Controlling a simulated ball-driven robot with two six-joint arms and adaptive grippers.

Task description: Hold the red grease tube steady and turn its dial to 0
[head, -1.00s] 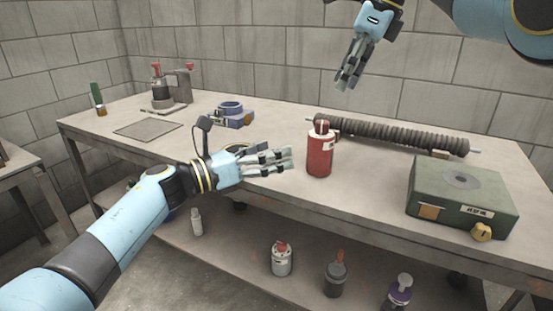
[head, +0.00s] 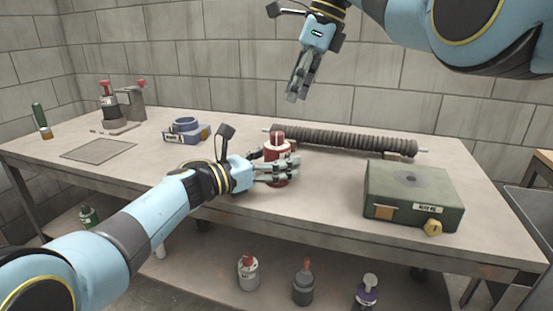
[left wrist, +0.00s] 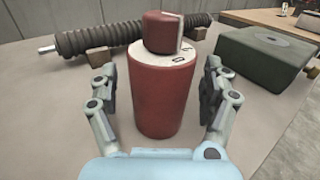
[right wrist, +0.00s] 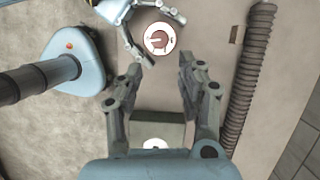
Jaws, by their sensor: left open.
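The red grease tube (head: 276,146) stands upright on the workbench. Its red dial knob (left wrist: 168,32) sits on a pale ring with dark marks, one of which looks like a 0, near the front right of the knob in the left wrist view. A pale line runs down the knob's right side. My left gripper (head: 284,168) is open, with its fingers on either side of the tube body (left wrist: 165,95) and gaps visible in the left wrist view. My right gripper (right wrist: 157,68) is open and empty, raised above the bench; the dial (right wrist: 158,39) shows beyond its fingertips.
A ribbed mesh tube on a rod (head: 345,140) lies behind the red tube. A green box (head: 413,193) stands to the right. A blue ring-shaped fixture (head: 186,129) and a flat mat (head: 98,150) lie to the left. Bare workbench (head: 320,205) lies in front.

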